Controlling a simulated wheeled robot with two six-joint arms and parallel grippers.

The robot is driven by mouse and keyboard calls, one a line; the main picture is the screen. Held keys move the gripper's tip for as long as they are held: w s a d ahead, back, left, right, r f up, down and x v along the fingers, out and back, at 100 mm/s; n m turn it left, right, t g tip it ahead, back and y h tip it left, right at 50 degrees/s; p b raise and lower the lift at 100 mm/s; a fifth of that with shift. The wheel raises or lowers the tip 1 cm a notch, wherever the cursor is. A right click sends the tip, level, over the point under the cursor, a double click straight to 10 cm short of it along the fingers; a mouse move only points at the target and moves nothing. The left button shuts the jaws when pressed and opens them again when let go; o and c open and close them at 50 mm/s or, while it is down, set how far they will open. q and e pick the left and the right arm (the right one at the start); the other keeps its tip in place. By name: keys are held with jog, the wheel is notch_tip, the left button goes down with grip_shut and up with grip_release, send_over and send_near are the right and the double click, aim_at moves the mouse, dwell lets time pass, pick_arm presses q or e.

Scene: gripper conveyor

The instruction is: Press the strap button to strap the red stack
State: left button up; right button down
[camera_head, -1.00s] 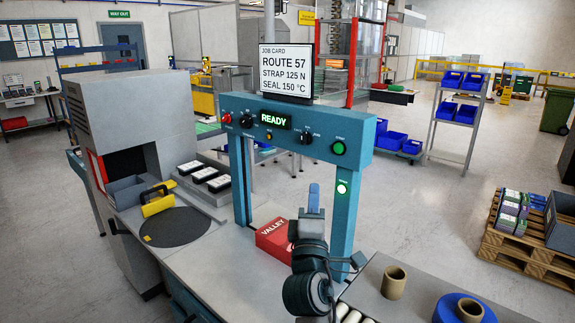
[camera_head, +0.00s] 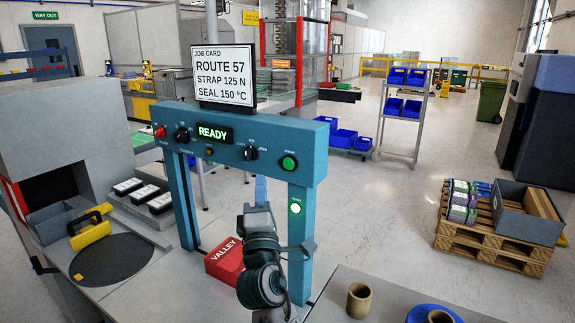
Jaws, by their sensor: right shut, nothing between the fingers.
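The red stack (camera_head: 222,268), marked VALLEY, sits on the bench under the blue strapping frame (camera_head: 255,140), partly hidden by my right arm. A large green button (camera_head: 289,163) is on the right of the frame's panel; its small label is hard to read. A lit green light or button (camera_head: 295,208) is lower on the right post. My right gripper (camera_head: 260,188), with bluish fingers, points up in front of the frame, below and left of the large green button. It is shut and empty, and looks apart from both. My left gripper is out of view.
The panel has a READY display (camera_head: 214,133), black knobs (camera_head: 250,153) and a red button (camera_head: 159,132). A job card screen (camera_head: 224,75) stands above. A brown roll (camera_head: 360,299) stands at lower right.

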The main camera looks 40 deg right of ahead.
aim_at(288, 164)
jog(key=w+d, duration=0.1)
jog(key=d, duration=0.3)
jog(key=w+d+b, duration=0.1)
jog(key=d, duration=0.2)
jog(key=shift+w+r, duration=0.1)
jog(key=shift+w, duration=0.25)
jog(key=shift+d, duration=0.15)
dwell(1.6)
jog(key=shift+w+d, duration=0.2)
jog(key=shift+d, duration=0.15)
jog(key=shift+w+d, duration=0.1)
jog(key=shift+d, duration=0.15)
dwell(0.7)
dwell(0.3)
jog(key=shift+s+a, duration=0.3)
jog(key=shift+a, duration=0.4)
jog(key=shift+a, duration=0.1)
